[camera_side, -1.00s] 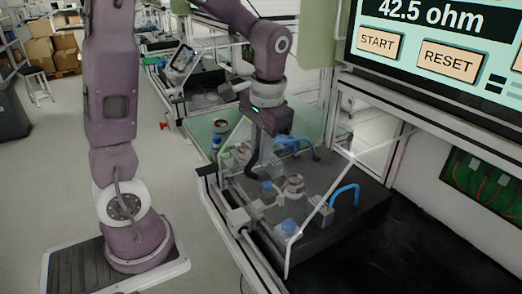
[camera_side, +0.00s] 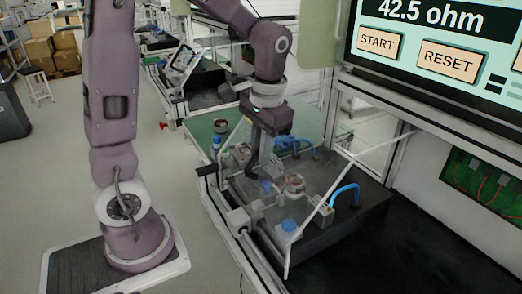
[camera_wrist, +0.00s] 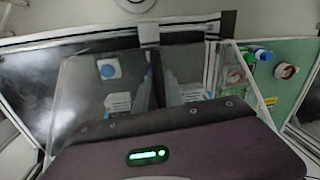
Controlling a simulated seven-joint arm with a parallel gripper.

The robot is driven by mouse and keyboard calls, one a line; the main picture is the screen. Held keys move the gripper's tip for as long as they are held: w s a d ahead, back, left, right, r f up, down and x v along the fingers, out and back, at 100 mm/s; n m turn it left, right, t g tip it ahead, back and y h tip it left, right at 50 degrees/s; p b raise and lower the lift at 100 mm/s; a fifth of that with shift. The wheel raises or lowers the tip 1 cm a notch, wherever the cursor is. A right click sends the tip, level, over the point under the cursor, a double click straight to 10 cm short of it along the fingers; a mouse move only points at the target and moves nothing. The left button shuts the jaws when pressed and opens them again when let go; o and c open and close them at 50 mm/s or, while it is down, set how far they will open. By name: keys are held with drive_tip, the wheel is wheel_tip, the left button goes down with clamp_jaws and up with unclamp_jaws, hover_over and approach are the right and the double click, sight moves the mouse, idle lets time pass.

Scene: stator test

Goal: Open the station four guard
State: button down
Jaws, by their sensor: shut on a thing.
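The station guard (camera_side: 334,183) is a clear cover with pale edge bars over a dark fixture block (camera_side: 362,208). Its clear panel also shows in the wrist view (camera_wrist: 84,98). My gripper (camera_side: 254,170) points down at the guard's left side in the side view. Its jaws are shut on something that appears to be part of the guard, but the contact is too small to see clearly. A copper-coloured stator (camera_side: 294,184) sits on the block beneath the guard. I cannot read a station number.
Blue curved hoses (camera_side: 345,191) rise from the block. A green mat (camera_side: 205,130) lies behind it, with a small part (camera_side: 220,126) on it. A screen (camera_side: 440,45) overhangs the right; the dark bench (camera_side: 400,255) below is clear.

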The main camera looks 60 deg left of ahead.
drive_tip(key=d, duration=3.4)
drive_tip(key=c, duration=1.7)
unclamp_jaws()
drive_tip(key=r, duration=0.7)
drive_tip(key=shift+d, duration=0.4)
